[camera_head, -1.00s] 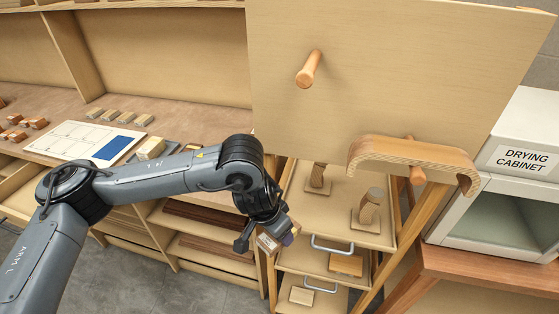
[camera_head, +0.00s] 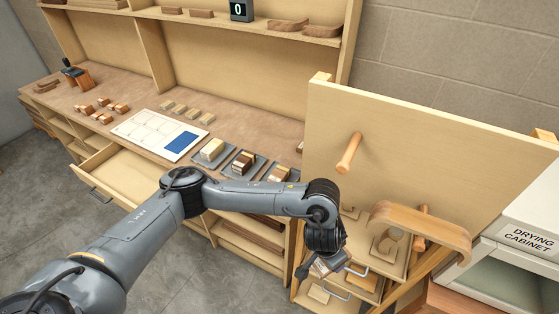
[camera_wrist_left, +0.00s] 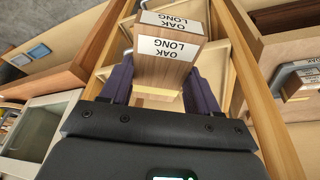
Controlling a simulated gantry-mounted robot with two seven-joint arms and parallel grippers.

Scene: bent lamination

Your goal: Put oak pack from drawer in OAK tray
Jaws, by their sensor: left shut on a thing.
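The oak pack (camera_wrist_left: 168,72), a wooden block labelled OAK LONG, is between the dark fingers of my left gripper (camera_wrist_left: 162,92) in the left wrist view. The gripper is shut on it. In the head view my left gripper (camera_head: 318,267) is low, beside the handled drawers (camera_head: 335,292) under the upright board. Three small grey trays stand on the bench: the left tray (camera_head: 198,160), the middle tray (camera_head: 230,172) and the right tray (camera_head: 266,182). Each holds wooden blocks. Their labels are too small to read, so I cannot tell which is OAK. My right gripper is not in view.
The upright board (camera_head: 420,150) with pegs and a curved lamination (camera_head: 420,228) rises right of my arm. A drying cabinet (camera_head: 525,240) stands at far right. A white sheet with a blue patch (camera_head: 158,135) lies on the bench. An open bench drawer (camera_head: 125,180) juts out at left.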

